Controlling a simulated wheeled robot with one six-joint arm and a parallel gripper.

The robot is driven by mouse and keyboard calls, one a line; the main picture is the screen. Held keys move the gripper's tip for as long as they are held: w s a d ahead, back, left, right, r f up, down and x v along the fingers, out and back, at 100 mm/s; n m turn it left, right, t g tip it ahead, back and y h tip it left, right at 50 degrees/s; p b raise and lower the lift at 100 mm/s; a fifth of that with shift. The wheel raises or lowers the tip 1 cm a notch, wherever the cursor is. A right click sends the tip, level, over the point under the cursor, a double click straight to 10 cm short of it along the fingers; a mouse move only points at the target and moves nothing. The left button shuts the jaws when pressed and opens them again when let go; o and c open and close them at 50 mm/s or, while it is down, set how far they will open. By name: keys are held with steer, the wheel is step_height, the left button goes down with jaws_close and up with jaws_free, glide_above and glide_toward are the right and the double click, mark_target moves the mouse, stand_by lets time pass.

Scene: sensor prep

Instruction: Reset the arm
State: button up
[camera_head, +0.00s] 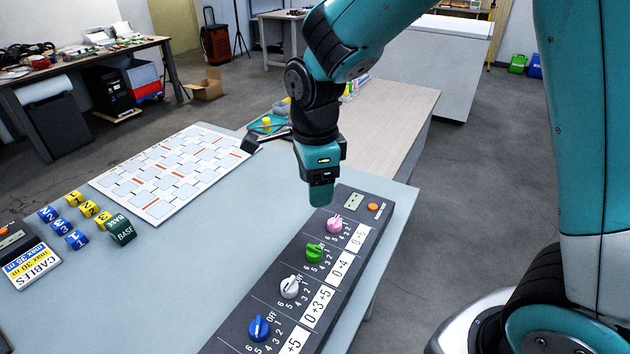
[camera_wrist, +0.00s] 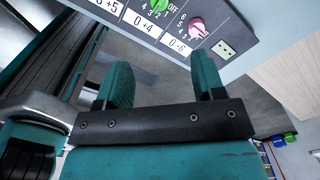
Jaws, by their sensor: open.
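My gripper (camera_head: 322,192) points down above the far end of the dark control panel (camera_head: 372,225) in the head view. In the wrist view my gripper (camera_wrist: 160,85) has its two teal fingers spread apart with nothing between them. The panel carries a pink knob (camera_head: 334,224), a green knob (camera_head: 315,252), a white knob (camera_head: 290,287) and a blue knob (camera_head: 259,328). The pink knob (camera_wrist: 197,27) and the green knob (camera_wrist: 159,4) also show in the wrist view, beyond the fingertips. The fingers appear apart from the knobs.
A white board (camera_head: 170,175) with blue and red markings lies on the grey table (camera_head: 150,285). Several yellow and blue lettered cubes and a green cube (camera_head: 121,230) stand left of it, near a CABLES box (camera_head: 30,265). A wooden-topped table (camera_head: 385,125) adjoins behind. The table's middle is clear.

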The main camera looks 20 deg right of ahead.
stand_by(0.3)
steer(key=s+a+r+n+y, duration=0.2)
steer(key=s+r+n, duration=0.2)
steer(key=s+n, duration=0.5)
steer(key=s+a+r+n+y, duration=0.2)
steer(key=s+n, duration=0.7)
steer(key=n, duration=0.9)
step_height(320, 180, up, 3)
steer(key=shift+s+a+f, duration=0.15)
steer(key=shift+s+a, duration=0.15)
steer(key=shift+a, duration=0.05)
